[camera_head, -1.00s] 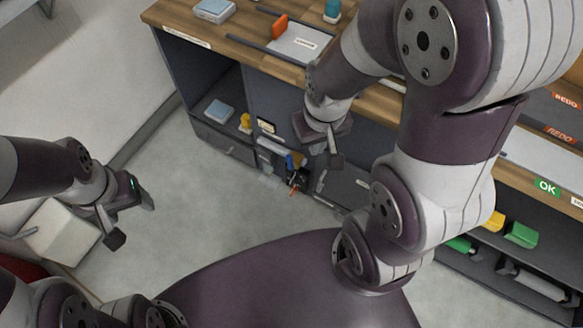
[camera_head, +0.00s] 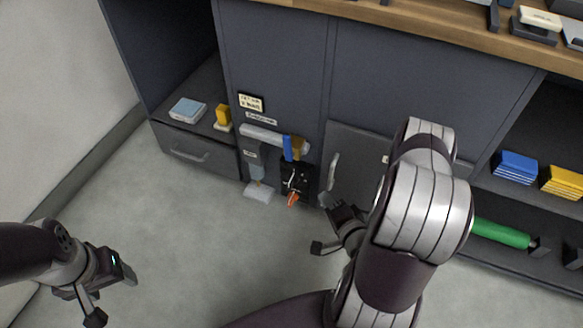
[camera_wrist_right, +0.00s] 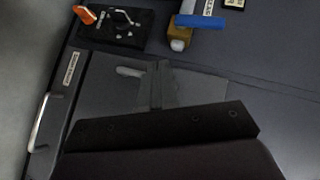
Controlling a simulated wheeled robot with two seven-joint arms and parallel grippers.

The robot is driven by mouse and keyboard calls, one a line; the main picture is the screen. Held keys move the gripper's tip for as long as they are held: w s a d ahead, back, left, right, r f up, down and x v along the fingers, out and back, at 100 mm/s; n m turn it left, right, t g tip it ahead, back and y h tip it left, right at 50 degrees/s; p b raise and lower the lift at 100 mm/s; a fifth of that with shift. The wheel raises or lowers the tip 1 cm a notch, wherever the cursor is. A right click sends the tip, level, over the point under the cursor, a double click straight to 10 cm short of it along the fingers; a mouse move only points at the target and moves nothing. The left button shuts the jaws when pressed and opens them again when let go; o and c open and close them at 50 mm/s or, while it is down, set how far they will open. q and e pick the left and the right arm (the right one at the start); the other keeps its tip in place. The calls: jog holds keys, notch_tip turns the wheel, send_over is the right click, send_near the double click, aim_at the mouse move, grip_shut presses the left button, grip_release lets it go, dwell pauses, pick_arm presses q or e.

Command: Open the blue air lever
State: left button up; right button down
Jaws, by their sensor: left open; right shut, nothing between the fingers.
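The blue air lever (camera_head: 288,147) is a small blue handle, roughly upright, on a brass valve body (camera_head: 301,147) low on the dark cabinet front. In the right wrist view the blue lever (camera_wrist_right: 200,21) lies across the top, beside the brass body (camera_wrist_right: 179,37). My right gripper (camera_head: 332,203) is shut and empty, low in front of the cabinet, below and right of the lever and apart from it. Its dark fingers also show in the wrist view (camera_wrist_right: 155,85). My left gripper (camera_head: 125,268) is open and empty over the floor at the left.
A black panel with an orange handle (camera_head: 292,199) is just below the lever. A grey filter unit (camera_head: 254,155) hangs left of it. A cabinet door with a metal handle (camera_head: 333,172) is to the right. Open shelves stand on both sides. The floor in front is clear.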

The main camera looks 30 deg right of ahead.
jog(key=r+t, duration=0.1)
jog(key=r+m+t, duration=0.1)
jog(key=r, duration=0.1)
jog(key=w+r+m+t, duration=0.1)
jog(key=r, duration=0.1)
jog(key=shift+w+d+r+h, duration=0.1)
jog(key=shift+d+h, duration=0.3)
jog(key=b, duration=0.4)
send_near(288, 148)
jog(key=w+d, duration=0.3)
jog(key=d, duration=0.2)
jog(key=w+a+b, duration=0.2)
jog(key=w+a, duration=0.1)
jog(key=shift+w+r, duration=0.1)
jog(key=shift+r, duration=0.25)
